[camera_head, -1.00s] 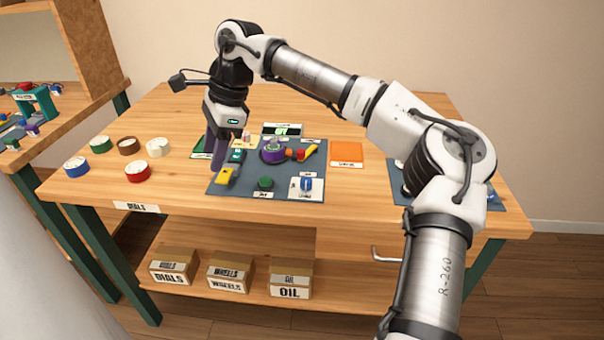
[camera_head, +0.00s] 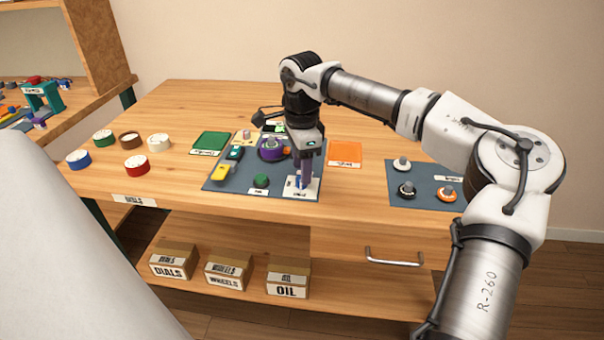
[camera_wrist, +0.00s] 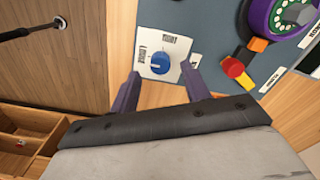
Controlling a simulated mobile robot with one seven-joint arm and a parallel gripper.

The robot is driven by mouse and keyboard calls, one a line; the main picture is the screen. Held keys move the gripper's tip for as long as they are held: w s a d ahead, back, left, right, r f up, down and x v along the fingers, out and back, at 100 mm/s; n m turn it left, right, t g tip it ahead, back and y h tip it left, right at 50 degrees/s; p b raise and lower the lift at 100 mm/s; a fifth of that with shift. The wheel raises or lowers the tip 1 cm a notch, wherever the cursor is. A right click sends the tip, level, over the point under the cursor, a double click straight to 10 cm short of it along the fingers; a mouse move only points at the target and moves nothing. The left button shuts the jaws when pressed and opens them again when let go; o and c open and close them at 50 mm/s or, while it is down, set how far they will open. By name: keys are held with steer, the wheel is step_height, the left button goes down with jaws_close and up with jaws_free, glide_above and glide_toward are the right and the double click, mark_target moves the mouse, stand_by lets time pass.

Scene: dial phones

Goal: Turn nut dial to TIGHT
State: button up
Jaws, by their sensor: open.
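The nut dial (camera_wrist: 160,64) is a blue knob on a white plate (camera_wrist: 150,42) marked TIGHT at its upper edge and LOOSE at its left. A pale mark on the knob seems to face left, toward LOOSE. In the head view the plate (camera_head: 311,189) sits at the front right corner of the grey mat, the knob mostly hidden behind my fingers. My gripper (camera_wrist: 160,75) is open, its purple fingers pointing down at the plate. In the wrist view the fingertips lie either side of the knob with gaps. My gripper (camera_head: 304,180) in the head view hangs right over the dial; contact cannot be told.
The grey mat (camera_head: 238,187) also bears a purple dial phone (camera_head: 270,150), a green knob (camera_head: 261,181) and a yellow piece (camera_head: 221,173). An orange tray (camera_head: 345,151) stands behind; coloured rings are at left.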

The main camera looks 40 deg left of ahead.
steer(key=shift+f, duration=1.35)
steer(key=shift+c, duration=0.5)
steer(key=c, duration=0.9)
